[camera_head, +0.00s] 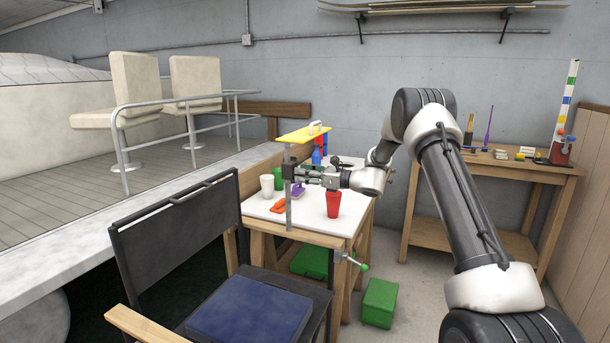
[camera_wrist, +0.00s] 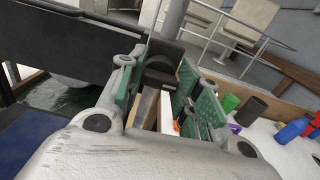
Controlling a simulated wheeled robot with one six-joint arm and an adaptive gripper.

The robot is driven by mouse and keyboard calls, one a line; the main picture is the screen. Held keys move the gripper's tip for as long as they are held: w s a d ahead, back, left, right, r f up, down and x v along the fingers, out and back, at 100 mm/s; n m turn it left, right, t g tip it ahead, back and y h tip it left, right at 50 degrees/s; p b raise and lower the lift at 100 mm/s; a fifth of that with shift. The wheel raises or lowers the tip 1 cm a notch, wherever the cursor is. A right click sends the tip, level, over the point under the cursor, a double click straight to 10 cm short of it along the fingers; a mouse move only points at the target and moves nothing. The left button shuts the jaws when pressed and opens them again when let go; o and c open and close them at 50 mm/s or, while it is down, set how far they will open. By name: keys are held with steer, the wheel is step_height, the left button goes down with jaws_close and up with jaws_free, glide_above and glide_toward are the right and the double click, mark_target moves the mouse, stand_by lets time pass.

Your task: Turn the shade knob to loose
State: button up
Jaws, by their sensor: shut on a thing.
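The yellow shade (camera_head: 298,134) sits on top of a grey upright post (camera_head: 288,213) at the front edge of the white-topped workbench (camera_head: 310,217). A dark knob (camera_wrist: 160,68) shows between the green-padded fingers in the wrist view. My gripper (camera_head: 293,173) reaches the post from the right, below the shade. It also shows in the wrist view (camera_wrist: 163,88), shut on the dark knob. The knob's marks and its exact turn are hidden or too small to tell.
A red cup (camera_head: 333,204), a white cup (camera_head: 267,186) and an orange tool (camera_head: 279,203) stand or lie on the bench near the arm. A clamp with a green-tipped handle (camera_head: 355,262) is at the bench corner. A black chair (camera_head: 180,240) stands close in front.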

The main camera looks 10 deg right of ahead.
steer(key=shift+s+a+f+n, duration=0.1)
steer(key=shift+f+n, duration=0.05)
steer(key=shift+n, duration=4.25)
steer(key=shift+s+f+n, duration=0.1)
steer(key=shift+n, duration=4.3)
steer(key=o, duration=1)
steer(key=shift+o, duration=0.2)
